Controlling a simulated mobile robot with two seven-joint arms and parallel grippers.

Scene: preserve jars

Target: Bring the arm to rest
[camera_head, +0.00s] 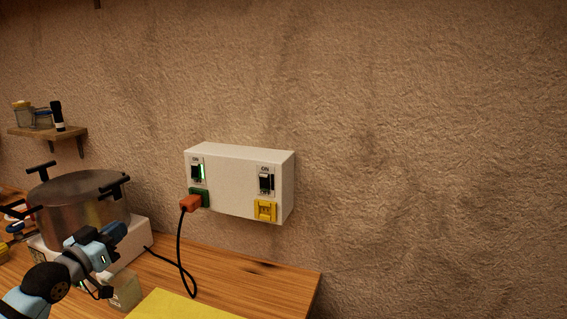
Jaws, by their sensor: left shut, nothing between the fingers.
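My left arm comes in from the lower left. Its gripper (120,231) is shut and empty, in front of the metal pot (70,205) and its white base (128,250) in the picture. Whether it touches either one I cannot tell. My right gripper is not in view.
A white switch box (238,154) is on the wall. Its left switch (196,173) shows a green light, its right switch (266,182) none. An orange plug (190,204) is at the green socket (205,197); a black cable (180,250) hangs down. The wooden worktop (270,285) is clear at right.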

